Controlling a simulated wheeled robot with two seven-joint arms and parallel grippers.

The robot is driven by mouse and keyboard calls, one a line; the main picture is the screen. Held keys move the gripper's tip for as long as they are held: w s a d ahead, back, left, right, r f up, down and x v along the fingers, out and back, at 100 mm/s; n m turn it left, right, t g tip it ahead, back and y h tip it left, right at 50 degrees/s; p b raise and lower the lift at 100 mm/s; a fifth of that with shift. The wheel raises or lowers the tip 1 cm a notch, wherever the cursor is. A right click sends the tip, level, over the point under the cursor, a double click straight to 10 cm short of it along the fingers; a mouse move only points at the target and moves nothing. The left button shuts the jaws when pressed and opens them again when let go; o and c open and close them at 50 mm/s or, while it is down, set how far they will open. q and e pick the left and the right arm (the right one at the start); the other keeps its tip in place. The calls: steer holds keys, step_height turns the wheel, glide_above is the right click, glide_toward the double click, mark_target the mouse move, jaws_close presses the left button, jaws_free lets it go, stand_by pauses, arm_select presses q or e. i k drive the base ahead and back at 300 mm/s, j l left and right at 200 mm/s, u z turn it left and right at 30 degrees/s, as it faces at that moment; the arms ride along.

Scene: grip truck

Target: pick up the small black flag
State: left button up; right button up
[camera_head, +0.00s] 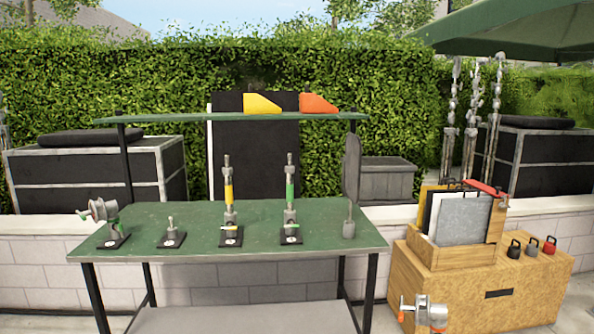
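A wooden box (430,257) at the right holds several thin upright panels. A dark panel (428,208) shows as a narrow strip at the left of the stack. A white panel (437,215) is beside it, and a grey panel (464,220) in front hides most of the others. Dark handles or rods stick up above the panels. A large black panel (228,160) also stands upright behind the green table. I cannot tell for sure which is the small black flag. Neither of my grippers shows in the head view.
The green table (190,240) holds several metal clamps and stands on black bases. Its shelf (190,119) carries a yellow wedge (262,103) and an orange wedge (318,103). Small weights (532,247) sit on the wooden chest (480,295), where a clamp (424,312) shows in front.

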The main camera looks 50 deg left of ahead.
mark_target(354, 144)
steer(key=u, duration=1.2)
